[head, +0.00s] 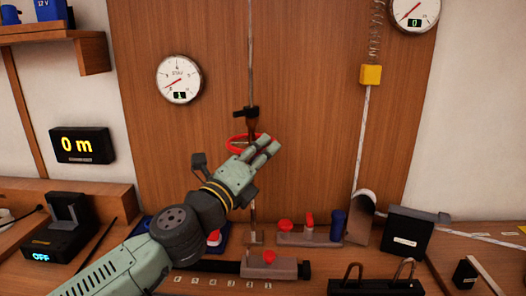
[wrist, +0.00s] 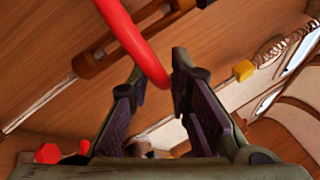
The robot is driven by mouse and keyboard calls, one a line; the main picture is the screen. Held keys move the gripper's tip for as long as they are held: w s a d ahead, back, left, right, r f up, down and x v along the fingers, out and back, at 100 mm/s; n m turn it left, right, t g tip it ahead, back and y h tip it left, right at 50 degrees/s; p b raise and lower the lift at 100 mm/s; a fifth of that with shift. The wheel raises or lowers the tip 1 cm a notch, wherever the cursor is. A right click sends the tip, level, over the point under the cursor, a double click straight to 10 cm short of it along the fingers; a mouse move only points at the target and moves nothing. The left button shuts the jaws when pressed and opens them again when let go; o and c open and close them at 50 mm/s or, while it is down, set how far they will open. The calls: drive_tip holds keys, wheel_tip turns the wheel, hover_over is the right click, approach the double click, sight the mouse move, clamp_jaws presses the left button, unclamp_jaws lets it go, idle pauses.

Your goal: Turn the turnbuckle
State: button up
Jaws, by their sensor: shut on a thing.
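The turnbuckle (head: 251,128) is a narrow brown body on an upright line in front of the wooden panel, with a dark piece at its top. The turnbuckle's brown frame (wrist: 92,62) lies behind the ring there. The exact finger contact is partly hidden.
A round dial (head: 180,80) showing 1 hangs left of the line. A yellow block (head: 371,75) hangs on a spring and cord at the right. Red-knobbed fittings (head: 310,238) and a black box (head: 407,232) stand on the bench below. Open panel lies right of my gripper.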

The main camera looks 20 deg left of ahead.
drive_tip(key=shift+d+r, duration=0.1)
drive_tip(key=shift+r, duration=0.15)
clamp_jaws()
drive_tip(key=m+h, duration=0.1)
drive_tip(key=m+g+h+b, duration=0.1)
drive_tip(key=h, duration=0.1)
drive_tip(key=a+m+h+b, duration=0.1)
drive_tip(key=h, duration=0.1)
drive_tip(key=shift+s+a+g, duration=0.1)
drive_tip(key=shift+s+g, duration=0.2)
drive_tip(key=shift+s, duration=0.1)
drive_tip(key=shift+s+a+m+g+h+b, duration=0.25)
drive_tip(key=shift+m+g+h, duration=0.3)
drive_tip(key=shift+h, duration=0.3)
drive_tip(key=shift+a+m+g+h+b, duration=0.1)
drive_tip(key=shift+m+g+h+b, duration=0.2)
drive_tip(key=shift+m+g+h, duration=0.4)
drive_tip(key=shift+n, duration=0.25)
drive_tip(key=shift+o, duration=2.4)
unclamp_jaws()
drive_tip(key=shift+s+r, duration=0.1)
drive_tip(key=shift+r, duration=0.05)
